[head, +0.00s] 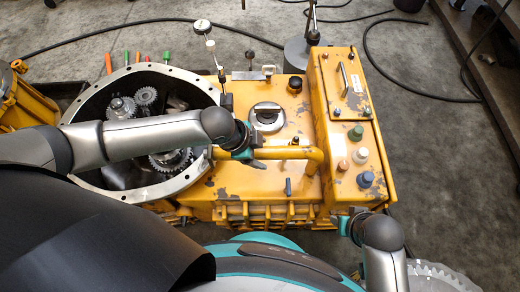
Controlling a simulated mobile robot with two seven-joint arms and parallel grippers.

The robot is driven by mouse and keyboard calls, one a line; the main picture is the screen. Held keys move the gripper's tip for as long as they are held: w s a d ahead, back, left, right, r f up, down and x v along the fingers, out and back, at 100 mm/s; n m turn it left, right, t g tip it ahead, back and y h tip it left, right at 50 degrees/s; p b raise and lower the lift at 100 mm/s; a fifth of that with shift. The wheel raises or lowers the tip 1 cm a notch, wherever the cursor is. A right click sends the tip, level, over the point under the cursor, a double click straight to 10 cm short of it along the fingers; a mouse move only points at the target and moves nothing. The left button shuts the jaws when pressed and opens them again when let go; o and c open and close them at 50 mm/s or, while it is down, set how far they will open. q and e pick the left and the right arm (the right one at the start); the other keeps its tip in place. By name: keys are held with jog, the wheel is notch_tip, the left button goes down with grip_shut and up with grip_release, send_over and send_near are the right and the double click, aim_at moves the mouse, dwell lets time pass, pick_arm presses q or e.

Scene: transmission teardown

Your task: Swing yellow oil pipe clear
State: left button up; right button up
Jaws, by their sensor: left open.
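The yellow oil pipe (285,153) runs across the top of the yellow transmission housing (250,187) and bends down at its right end. My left arm reaches in from the left over the open gear case. My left gripper (252,148) is open at the left part of the pipe and hides some of it. I cannot tell whether its fingers touch the pipe. My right gripper (345,224) is at the front right edge of the housing, away from the pipe. Its fingers are too small and covered to read.
The round gear case (190,85) with exposed gears lies left. A raised yellow box (345,120) with coloured caps stands right of the pipe. A silver filler cap (266,115) and a small lever (288,186) stand near the pipe. Floor at right is mostly free, crossed by a black cable.

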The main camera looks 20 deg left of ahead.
pick_arm(q)
jog(key=shift+c, duration=0.4)
grip_shut()
dwell(0.9)
